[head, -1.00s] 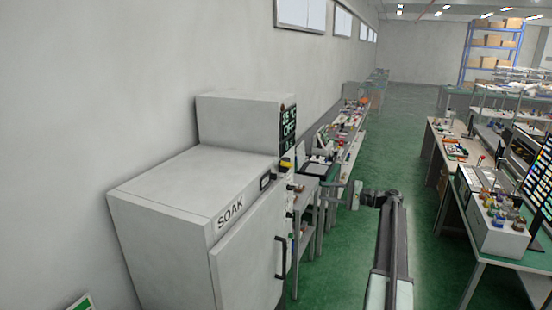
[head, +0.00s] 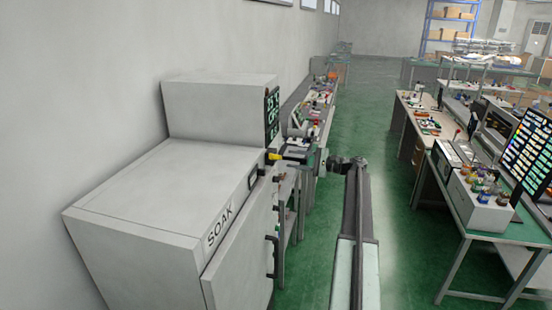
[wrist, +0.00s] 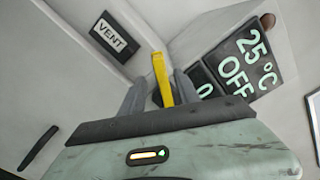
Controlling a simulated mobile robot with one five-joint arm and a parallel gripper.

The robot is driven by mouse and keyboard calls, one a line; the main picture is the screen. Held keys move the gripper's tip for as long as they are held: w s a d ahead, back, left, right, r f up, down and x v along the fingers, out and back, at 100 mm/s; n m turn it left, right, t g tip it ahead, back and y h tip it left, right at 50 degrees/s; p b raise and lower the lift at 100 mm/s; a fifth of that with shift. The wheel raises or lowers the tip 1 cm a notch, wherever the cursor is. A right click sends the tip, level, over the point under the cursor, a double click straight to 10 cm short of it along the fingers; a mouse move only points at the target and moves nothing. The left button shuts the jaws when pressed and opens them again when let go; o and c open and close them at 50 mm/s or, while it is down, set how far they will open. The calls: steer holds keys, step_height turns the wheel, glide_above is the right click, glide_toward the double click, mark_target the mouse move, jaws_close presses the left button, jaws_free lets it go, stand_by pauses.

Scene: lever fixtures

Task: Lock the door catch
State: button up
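A yellow lever (head: 273,156) sticks out at the upper front corner of the grey SOAK cabinet (head: 150,185), just below the display box. In the wrist view the yellow lever (wrist: 162,80) stands between the two grey fingers of my gripper (wrist: 161,92), with a narrow gap seeming to show on each side. My gripper (head: 288,158) reaches in from the right in the head view, its fingers apart around the lever. I cannot tell whether this lever is the door catch.
A VENT label (wrist: 114,37) is left of the lever in the wrist view. The display (wrist: 245,60) reads 25 °C OFF, close on the right. Benches with clutter (head: 316,105) stand behind my gripper.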

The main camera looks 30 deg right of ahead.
mark_target(281, 159)
steer(key=x, duration=0.6)
steer(key=shift+w+a, duration=0.1)
steer(key=shift+a, duration=0.05)
jaws_close()
steer(key=shift+a, duration=0.1)
stand_by(1.0)
